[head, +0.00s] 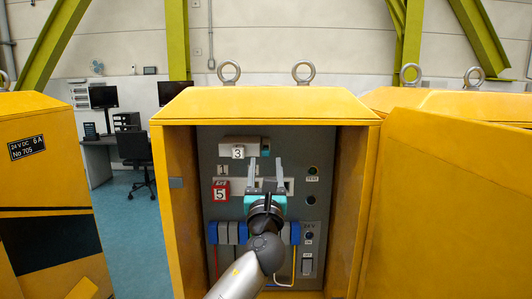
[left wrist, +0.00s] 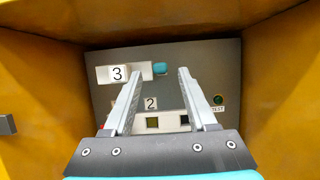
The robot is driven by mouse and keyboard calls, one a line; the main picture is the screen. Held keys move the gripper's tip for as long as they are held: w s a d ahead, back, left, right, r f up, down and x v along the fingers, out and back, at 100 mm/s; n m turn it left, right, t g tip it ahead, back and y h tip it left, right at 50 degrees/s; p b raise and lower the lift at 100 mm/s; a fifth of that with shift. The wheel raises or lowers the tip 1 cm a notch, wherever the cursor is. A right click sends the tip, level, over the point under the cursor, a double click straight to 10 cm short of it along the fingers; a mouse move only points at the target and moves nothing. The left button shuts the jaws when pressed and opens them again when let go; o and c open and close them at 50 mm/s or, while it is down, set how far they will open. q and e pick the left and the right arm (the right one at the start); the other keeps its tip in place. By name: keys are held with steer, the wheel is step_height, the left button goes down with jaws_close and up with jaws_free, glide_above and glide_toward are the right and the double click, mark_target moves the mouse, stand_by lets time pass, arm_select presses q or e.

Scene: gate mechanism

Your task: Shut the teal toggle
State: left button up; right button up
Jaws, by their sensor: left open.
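The teal toggle (head: 265,147) is a small block at the right end of a pale breaker strip (head: 240,141) marked 3, high on the grey panel inside the yellow cabinet. The toggle also shows in the left wrist view (left wrist: 160,69), between and beyond the fingertips. My left gripper (head: 266,172) is inside the cabinet opening, its fingers pointing up toward the panel, just below the toggle in the head view. It is open and empty, with no visible contact with the toggle. My right gripper is out of view.
Yellow cabinet walls (head: 178,210) stand close on both sides of my left arm. An open yellow door (head: 445,205) fills the right.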

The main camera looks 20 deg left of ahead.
mark_target(266, 155)
arm_select(q)
steer(key=shift+x, duration=3)
steer(key=shift+c, duration=0.3)
jaws_close()
